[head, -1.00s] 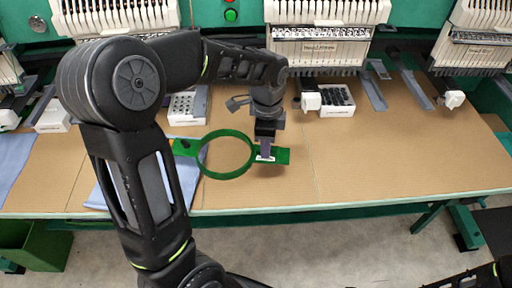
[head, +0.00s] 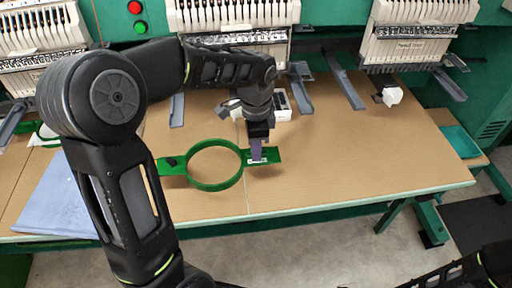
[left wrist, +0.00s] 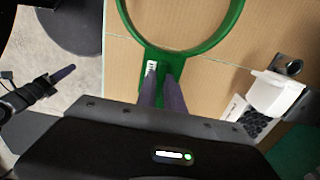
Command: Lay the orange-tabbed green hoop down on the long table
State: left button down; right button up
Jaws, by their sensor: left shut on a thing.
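The green hoop (head: 188,178) is an open ring with a flat tab on each side. No orange shows on it; the tabs look green, one with a small black piece, the other with a white label. My left gripper (head: 257,150) is shut on the right tab, and the hoop also shows in the left wrist view (left wrist: 188,47). The hoop is level over the long table (head: 330,150) near its front edge; I cannot tell whether it touches. My right gripper (left wrist: 62,74) shows small in the left wrist view, its jaw state unclear.
Embroidery machines (head: 420,32) line the table's back, their arms reaching over it. Blue cloth (head: 60,200) lies on the left, near another green hoop (head: 46,131). A white box of dark pieces (head: 278,108) stands behind my gripper. The table's right part is clear.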

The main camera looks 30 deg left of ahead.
pick_arm(q)
jog(key=shift+f, duration=0.15)
notch_tip(320, 180, down, 4)
jog(key=b, duration=0.3)
jog(key=shift+f+b, duration=0.65)
jog(key=shift+f, duration=0.25)
jog(key=c, duration=1.4)
grip_release()
jog(key=shift+o, duration=0.2)
jog(key=shift+r, duration=0.1)
notch_tip(320, 180, up, 8)
jog(key=shift+f, duration=0.1)
jog(key=shift+f, duration=0.1)
